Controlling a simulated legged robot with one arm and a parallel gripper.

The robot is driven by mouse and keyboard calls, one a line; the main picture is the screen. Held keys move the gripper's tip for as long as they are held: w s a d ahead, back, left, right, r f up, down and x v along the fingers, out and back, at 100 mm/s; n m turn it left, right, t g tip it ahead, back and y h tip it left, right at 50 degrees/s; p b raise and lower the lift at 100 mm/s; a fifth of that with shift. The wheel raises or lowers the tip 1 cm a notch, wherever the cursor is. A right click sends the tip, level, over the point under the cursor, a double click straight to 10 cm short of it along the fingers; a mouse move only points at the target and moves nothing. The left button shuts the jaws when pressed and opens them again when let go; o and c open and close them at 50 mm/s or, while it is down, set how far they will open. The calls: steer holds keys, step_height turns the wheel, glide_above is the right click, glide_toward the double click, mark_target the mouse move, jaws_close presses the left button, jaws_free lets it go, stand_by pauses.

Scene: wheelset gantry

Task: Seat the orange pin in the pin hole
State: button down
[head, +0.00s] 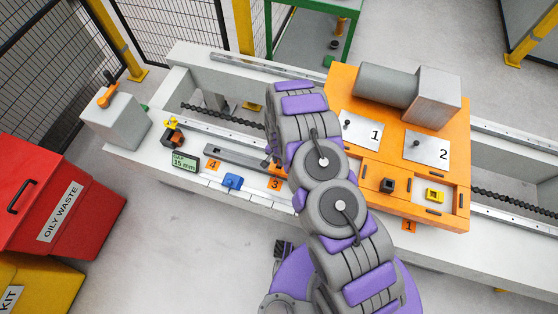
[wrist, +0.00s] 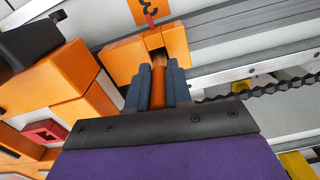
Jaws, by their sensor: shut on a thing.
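In the wrist view my gripper (wrist: 158,74) is shut on the orange pin (wrist: 158,88), which stands out between the two blue-grey fingers. The pin points away from the wrist toward a small orange block (wrist: 124,58) just ahead of the fingertips. The pin's far end is close to this block; I cannot tell whether it touches or enters it. I cannot make out the pin hole. In the head view my arm covers the gripper and the pin.
The orange gantry carriage (head: 378,152) with plates 1 and 2 and a grey motor stands right of my arm. A grey bar (head: 235,157), a blue part (head: 232,181) and a gap display (head: 185,161) lie to the left. A black chain (wrist: 262,88) runs at right in the wrist view.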

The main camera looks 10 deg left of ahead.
steer(key=c, duration=1)
jaws_free()
steer(key=shift+c, duration=0.2)
step_height(320, 180, up, 12)
steer(key=shift+r+p, duration=0.15)
steer(key=shift+p, duration=0.95)
steer(key=s+d+r+n, duration=0.15)
steer(key=d+r, duration=0.25)
steer(key=r, duration=0.5)
steer(key=s+d+r, duration=0.3)
steer(key=d+r, duration=0.2)
steer(key=r, duration=0.4)
steer(key=s+d+r, duration=0.2)
steer(key=d+r, duration=0.2)
steer(key=r, duration=0.5)
steer(key=s+d+r, duration=0.3)
steer(key=s+r, duration=0.1)
steer(key=s, duration=0.4)
steer(key=s+d+r+n+g, duration=0.1)
steer(key=s+d+r, duration=0.3)
steer(key=s, duration=0.5)
steer(key=s+d+r, duration=0.3)
steer(key=s+r, duration=0.2)
steer(key=s, duration=0.3)
steer(key=shift+s+d+r+g, duration=0.15)
steer(key=shift+d+r+g, duration=0.1)
steer(key=shift+r+g, duration=0.15)
